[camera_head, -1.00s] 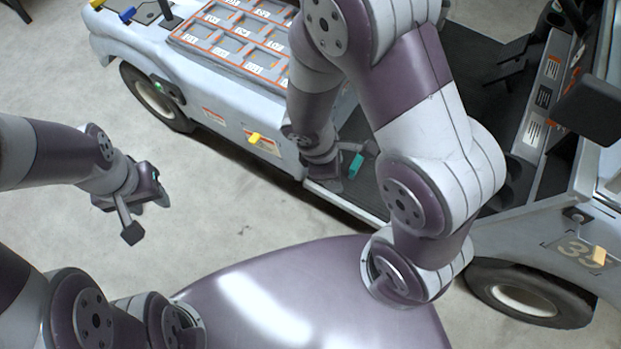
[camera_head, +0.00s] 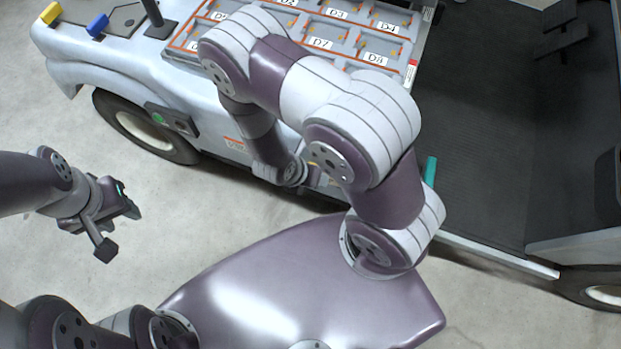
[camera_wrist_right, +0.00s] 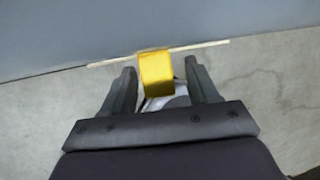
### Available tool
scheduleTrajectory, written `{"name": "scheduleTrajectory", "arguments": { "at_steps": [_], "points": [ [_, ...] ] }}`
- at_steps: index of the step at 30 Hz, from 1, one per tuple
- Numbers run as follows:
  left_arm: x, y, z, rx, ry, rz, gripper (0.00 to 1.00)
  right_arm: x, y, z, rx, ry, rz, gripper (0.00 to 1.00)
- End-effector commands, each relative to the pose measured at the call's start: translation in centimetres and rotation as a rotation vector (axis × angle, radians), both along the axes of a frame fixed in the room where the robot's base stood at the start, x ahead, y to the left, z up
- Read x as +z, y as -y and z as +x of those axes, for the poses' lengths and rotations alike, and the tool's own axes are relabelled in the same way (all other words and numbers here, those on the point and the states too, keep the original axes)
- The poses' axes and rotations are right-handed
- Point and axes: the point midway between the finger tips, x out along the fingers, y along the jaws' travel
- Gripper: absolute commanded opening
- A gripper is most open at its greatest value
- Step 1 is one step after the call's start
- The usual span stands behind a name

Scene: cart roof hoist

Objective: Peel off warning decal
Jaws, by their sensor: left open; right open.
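A yellow pull tab (camera_wrist_right: 156,72) stands out from the cart's grey side panel in the right wrist view. A thin pale strip, apparently the decal's edge (camera_wrist_right: 205,45), runs behind it. My right gripper (camera_wrist_right: 160,80) is open, with one finger on each side of the tab; I cannot tell whether either touches it. In the head view my right arm hides most of this spot, and only a small yellowish bit (camera_head: 312,163) shows by the wrist. An orange-and-white sticker (camera_head: 237,145) shows on the panel left of it. My left gripper (camera_head: 118,226) is open and empty above the floor.
The cart (camera_head: 80,60) fills the back, with a grid of labelled compartments (camera_head: 335,30) on top. A teal piece (camera_head: 430,170) stands by the dark deck (camera_head: 480,150). A wheel (camera_head: 145,130) is at the left. The floor between my arms is clear.

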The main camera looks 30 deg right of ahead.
Motion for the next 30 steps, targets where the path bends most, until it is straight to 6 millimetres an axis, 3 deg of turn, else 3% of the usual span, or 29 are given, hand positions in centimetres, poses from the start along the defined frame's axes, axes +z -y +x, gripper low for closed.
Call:
{"name": "scheduleTrajectory", "arguments": {
  "at_steps": [9,11,14,15,18,19,21,30],
  "points": [
    [-0.18,-0.01,0.02,0.0,0.0,0.0,0.43,-0.39,0.22,0.08,-0.002,0.001,0.0,0.6],
    [-0.19,-0.01,0.02,0.0,0.0,0.0,0.43,-0.39,0.22,0.08,-0.002,0.001,0.0,0.43],
    [-0.19,-0.01,0.02,0.0,0.0,0.0,0.43,-0.38,0.21,0.07,-0.002,0.001,0.0,0.11],
    [-0.19,-0.01,0.02,0.0,0.0,0.0,0.43,-0.38,0.21,0.07,-0.002,0.001,0.0,0.05],
    [-0.19,-0.01,0.02,0.0,0.0,0.0,0.43,-0.38,0.21,0.07,-0.002,0.001,0.0,0.04],
    [-0.19,-0.01,0.02,0.0,0.0,0.0,0.43,-0.38,0.21,0.07,-0.002,0.001,0.0,0.23],
    [-0.19,-0.01,0.02,0.0,0.0,0.0,0.43,-0.39,0.2,0.07,-0.002,0.001,0.0,0.01],
    [-0.18,-0.01,0.02,0.0,0.0,0.0,0.43,-0.38,-0.1,-0.17,-0.001,0.0,0.001,0.0]
  ]
}}
